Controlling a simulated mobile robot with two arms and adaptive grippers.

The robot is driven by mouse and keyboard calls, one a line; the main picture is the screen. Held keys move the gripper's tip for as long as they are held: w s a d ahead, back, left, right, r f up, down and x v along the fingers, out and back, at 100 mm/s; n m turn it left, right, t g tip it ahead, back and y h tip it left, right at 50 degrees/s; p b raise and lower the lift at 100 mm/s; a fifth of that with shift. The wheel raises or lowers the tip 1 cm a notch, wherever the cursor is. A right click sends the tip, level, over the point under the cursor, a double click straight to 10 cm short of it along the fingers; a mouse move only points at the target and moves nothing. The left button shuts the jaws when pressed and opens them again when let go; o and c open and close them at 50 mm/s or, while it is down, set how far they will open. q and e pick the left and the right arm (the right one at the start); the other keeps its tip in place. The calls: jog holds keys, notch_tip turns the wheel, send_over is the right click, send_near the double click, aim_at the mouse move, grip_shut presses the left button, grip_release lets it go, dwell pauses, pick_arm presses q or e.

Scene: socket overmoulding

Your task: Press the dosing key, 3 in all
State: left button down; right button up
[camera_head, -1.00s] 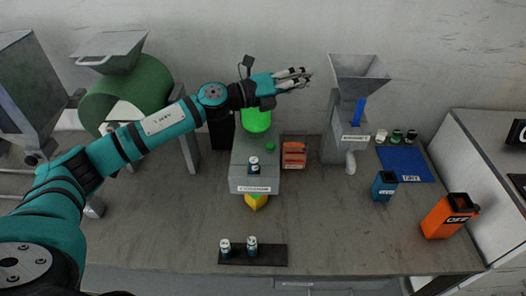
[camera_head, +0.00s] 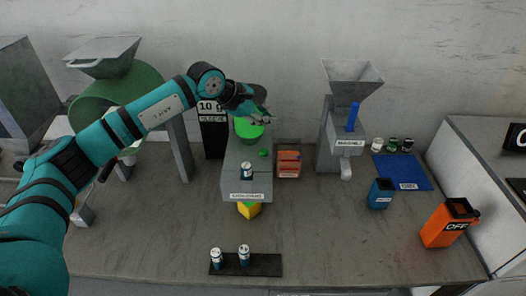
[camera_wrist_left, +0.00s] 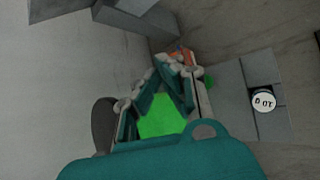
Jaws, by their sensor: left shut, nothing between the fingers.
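A grey machine (camera_head: 235,180) stands mid-table with a label on its front. A small green button (camera_head: 263,153), which looks like the dosing key, sits on its top; part of it shows beside my fingers in the left wrist view (camera_wrist_left: 209,82). A black sign (camera_head: 212,130) reading "10 g" stands behind. My right gripper is out of view.
An orange box (camera_head: 289,164) is right of the machine, near a grey hopper (camera_head: 351,80). A black strip (camera_head: 265,265) with two vials lies in front. A blue cup (camera_head: 381,193), orange bin (camera_head: 449,222) and blue mat (camera_head: 405,172) are at right. The front table is mostly clear.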

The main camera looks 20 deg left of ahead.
pick_arm(q)
jog(key=shift+f, duration=0.1)
jog(key=b, duration=0.4)
send_over(265, 152)
notch_tip(265, 152, down, 8)
jog(key=shift+r, duration=0.15)
jog(key=shift+f, duration=0.5)
dwell(0.8)
jog(key=shift+f+b, duration=0.4)
jog(key=shift+b, duration=0.35)
jog(key=shift+f+b, duration=0.7)
dwell(0.3)
jog(key=shift+r, duration=0.2)
jog(key=shift+r+p, duration=0.45)
jog(key=shift+r, duration=0.45)
